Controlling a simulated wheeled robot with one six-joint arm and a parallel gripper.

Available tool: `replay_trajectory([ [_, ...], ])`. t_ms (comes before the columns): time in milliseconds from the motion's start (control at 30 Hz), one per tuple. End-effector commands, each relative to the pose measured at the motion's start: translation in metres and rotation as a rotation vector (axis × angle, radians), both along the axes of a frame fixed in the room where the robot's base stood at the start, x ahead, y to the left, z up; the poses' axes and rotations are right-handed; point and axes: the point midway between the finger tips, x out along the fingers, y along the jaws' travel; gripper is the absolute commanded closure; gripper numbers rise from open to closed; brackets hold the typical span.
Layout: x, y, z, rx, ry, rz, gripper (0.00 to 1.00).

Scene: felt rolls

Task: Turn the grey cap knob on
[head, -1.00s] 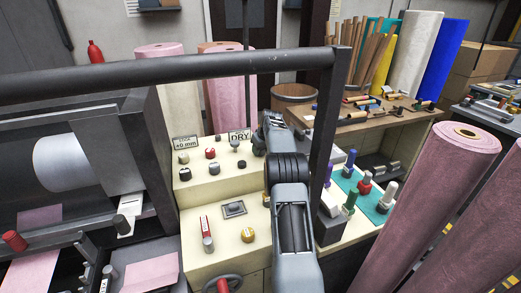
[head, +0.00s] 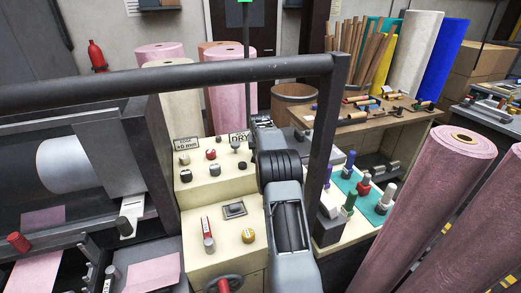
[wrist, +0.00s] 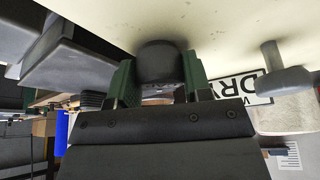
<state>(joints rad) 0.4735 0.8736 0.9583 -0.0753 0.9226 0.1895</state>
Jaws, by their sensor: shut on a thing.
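My gripper (wrist: 158,85) shows in the wrist view with its green fingers on both sides of a dark grey, rounded cap knob (wrist: 162,60). The fingers are shut on this knob, which stands out from the cream panel (wrist: 215,18). In the head view my gripper (head: 262,121) is at the right end of the cream control panel (head: 212,190), beside the DRY sign (head: 238,138). My arm hides the held knob there. The knob's pointer or marking cannot be made out.
A grey lever knob (wrist: 283,73) is to the right of my gripper in the wrist view. Several other knobs, including a red one (head: 211,154), sit on the panel. A dark rail (head: 180,72) crosses in front. A green light (head: 244,14) shows on the pole.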

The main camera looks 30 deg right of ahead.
Motion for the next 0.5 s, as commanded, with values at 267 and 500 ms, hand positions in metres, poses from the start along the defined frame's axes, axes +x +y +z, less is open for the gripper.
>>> replay_trajectory([
  [267,0.0013,0.0009,0.0016,-0.002,0.000,-0.260,0.78],
  [500,0.0021,0.0013,0.0023,-0.002,-0.001,-0.486,0.78],
])
